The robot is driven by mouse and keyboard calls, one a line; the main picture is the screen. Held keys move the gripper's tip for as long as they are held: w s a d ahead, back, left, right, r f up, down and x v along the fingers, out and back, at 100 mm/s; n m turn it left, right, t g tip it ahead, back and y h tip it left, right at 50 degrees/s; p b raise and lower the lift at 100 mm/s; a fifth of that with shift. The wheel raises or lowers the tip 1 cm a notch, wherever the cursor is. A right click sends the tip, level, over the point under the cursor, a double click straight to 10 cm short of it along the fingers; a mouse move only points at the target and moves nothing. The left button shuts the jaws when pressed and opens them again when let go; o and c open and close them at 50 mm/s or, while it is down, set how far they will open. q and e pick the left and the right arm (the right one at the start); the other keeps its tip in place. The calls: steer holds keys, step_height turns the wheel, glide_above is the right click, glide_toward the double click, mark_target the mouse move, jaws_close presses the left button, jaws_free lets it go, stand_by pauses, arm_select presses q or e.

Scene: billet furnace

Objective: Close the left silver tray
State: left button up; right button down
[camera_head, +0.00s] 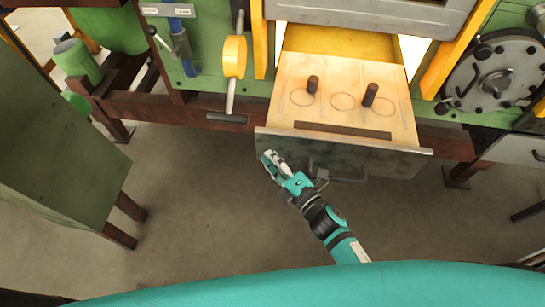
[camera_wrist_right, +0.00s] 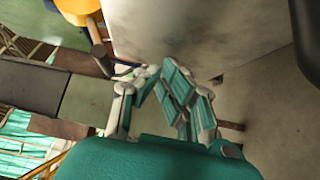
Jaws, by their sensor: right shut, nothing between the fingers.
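The left silver tray (camera_head: 345,157) is pulled out from the furnace in the head view. It has a scuffed grey metal front with a bar handle (camera_head: 337,174) and a pale inner surface. Two dark round billets stand in it, one on the left (camera_head: 313,84) and one on the right (camera_head: 370,95). My right gripper (camera_head: 270,157) is shut and empty at the left part of the tray front. In the wrist view its fingers (camera_wrist_right: 152,75) are close to the grey front panel (camera_wrist_right: 210,35); I cannot tell whether they touch. My left gripper is not in view.
A yellow hand wheel (camera_head: 235,56) on a lever hangs left of the tray. A green cabinet (camera_head: 60,120) stands at the left. A second silver tray (camera_head: 515,149) is at the right edge. Brown beams run beneath the furnace. The floor before the tray is clear.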

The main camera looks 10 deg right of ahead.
steer(key=shift+w+d, duration=0.1)
steer(key=shift+w, duration=0.25)
steer(key=w+d+b, duration=0.1)
steer(key=w, duration=0.4)
steer(key=w+d+b, duration=0.2)
steer(key=w, duration=0.4)
steer(key=w+d+b, duration=0.2)
steer(key=w, duration=0.3)
steer(key=shift+w, duration=0.4)
steer(key=w, duration=0.2)
steer(key=w+d+b, duration=0.1)
steer(key=w, duration=0.2)
steer(key=w+d+b, duration=0.1)
steer(key=w, duration=0.1)
steer(key=shift+w, duration=0.15)
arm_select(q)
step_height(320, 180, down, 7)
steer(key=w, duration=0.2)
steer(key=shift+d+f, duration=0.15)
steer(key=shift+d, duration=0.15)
arm_select(e)
steer(key=shift+w+d+r, duration=0.1)
steer(key=shift+w+r, duration=0.1)
